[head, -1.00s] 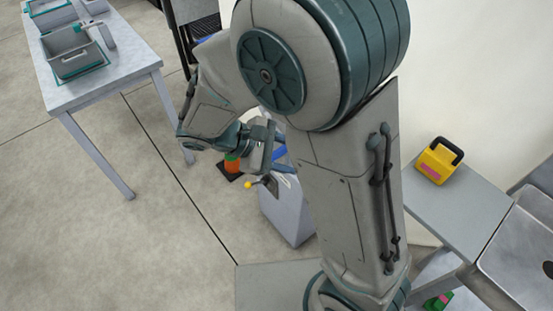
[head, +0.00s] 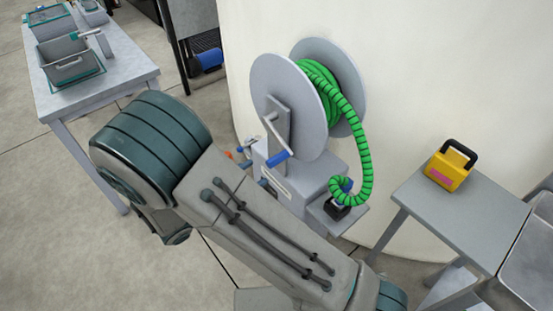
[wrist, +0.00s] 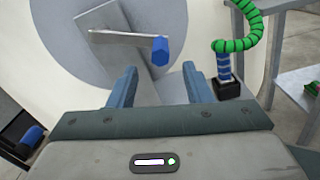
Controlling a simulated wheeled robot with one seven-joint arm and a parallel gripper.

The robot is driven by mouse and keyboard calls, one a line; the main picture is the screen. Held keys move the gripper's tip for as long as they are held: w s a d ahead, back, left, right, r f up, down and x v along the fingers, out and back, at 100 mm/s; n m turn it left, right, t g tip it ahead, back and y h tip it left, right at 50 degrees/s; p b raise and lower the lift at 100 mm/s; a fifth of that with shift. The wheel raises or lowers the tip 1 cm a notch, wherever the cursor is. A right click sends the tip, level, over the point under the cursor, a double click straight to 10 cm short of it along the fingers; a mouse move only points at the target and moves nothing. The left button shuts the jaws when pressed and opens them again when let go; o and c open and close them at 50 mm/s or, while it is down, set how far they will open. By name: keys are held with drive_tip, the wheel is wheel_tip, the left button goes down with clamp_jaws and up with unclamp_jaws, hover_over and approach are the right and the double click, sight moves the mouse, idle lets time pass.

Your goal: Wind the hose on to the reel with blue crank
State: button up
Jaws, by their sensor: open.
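The reel (head: 290,110) has two grey discs with green ribbed hose (head: 318,85) wound between them. A length of hose hangs off its right side, down to a black block (head: 340,211). The blue crank handle (head: 279,157) sits at the low end of a light metal crank arm on the reel's near face. In the wrist view, my gripper (wrist: 159,73) is open and empty. The blue crank handle (wrist: 160,51) shows ahead, between and slightly beyond the fingertips. There the hose (wrist: 240,40) ends in a blue-and-white striped piece at the black block. My arm hides most of my gripper in the head view.
A table (head: 155,70) with grey bins stands at the far left. A grey side table (head: 480,212) at right holds a yellow box with a black handle (head: 450,165). A pale curved wall rises behind the reel. A dark rack with a blue roll (head: 208,59) stands at the back.

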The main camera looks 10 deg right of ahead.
sight(268, 165)
drive_tip(key=x, duration=0.8)
drive_tip(key=shift+w+d, duration=0.1)
drive_tip(key=shift+d, duration=0.05)
clamp_jaws()
